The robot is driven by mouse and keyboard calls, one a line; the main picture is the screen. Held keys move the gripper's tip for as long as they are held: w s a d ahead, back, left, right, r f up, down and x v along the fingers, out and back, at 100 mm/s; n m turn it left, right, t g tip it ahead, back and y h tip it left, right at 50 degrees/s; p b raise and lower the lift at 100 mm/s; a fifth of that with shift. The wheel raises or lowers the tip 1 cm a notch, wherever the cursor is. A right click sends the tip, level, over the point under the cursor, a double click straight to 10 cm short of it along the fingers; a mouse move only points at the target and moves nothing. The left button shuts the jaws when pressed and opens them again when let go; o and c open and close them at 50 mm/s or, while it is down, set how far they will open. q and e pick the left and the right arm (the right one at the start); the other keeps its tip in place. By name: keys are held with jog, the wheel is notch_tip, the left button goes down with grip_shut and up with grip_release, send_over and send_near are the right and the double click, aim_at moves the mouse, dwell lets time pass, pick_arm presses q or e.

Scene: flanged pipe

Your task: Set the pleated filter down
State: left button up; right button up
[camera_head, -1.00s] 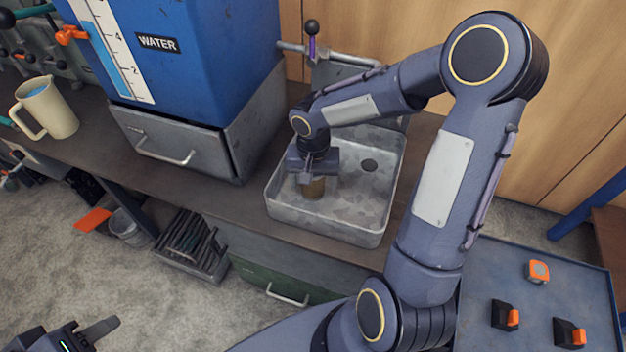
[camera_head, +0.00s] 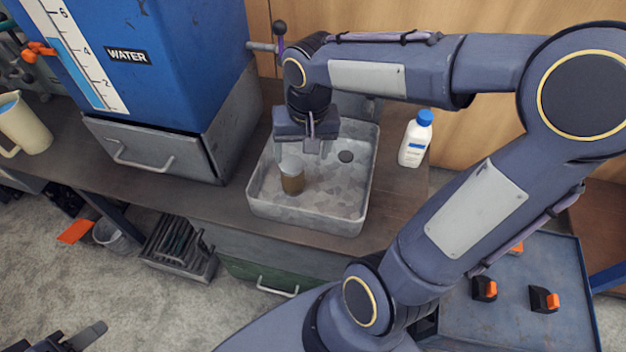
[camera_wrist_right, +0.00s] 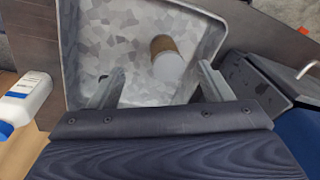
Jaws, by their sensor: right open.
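The pleated filter (camera_head: 292,180), a small cylinder with a brown pleated body and a pale end, stands in the grey metal sink basin (camera_head: 365,192). In the right wrist view the filter (camera_wrist_right: 166,58) is on the basin floor, between the finger lines and beyond the tips. My right gripper (camera_head: 298,152) is open and empty, above the filter and apart from it; its two fingers also show in the right wrist view (camera_wrist_right: 158,80). My left gripper (camera_head: 62,342) shows only in part at the bottom left corner, and its jaw state is unclear.
A white bottle with a blue cap (camera_head: 415,140) stands right of the basin. The blue water tank (camera_head: 165,65) stands left on a grey drawer unit (camera_head: 165,152). A cream jug (camera_head: 22,125) is at far left.

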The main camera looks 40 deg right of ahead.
jog(key=s+a+r+n+t+y, duration=0.1)
jog(key=s+a+n+t+y, duration=0.2)
jog(key=s, duration=0.8)
jog(key=shift+s+a+r+n+t, duration=0.25)
jog(key=shift+s+a+n+t, duration=0.15)
jog(key=shift+a+t, duration=0.25)
jog(key=shift+d+r, duration=0.1)
jog(key=shift+d, duration=0.05)
notch_tip(320, 180, up, 14)
jog(key=p, duration=1.4)
jog(key=shift+r+p, duration=0.25)
jog(key=shift+p, duration=0.1)
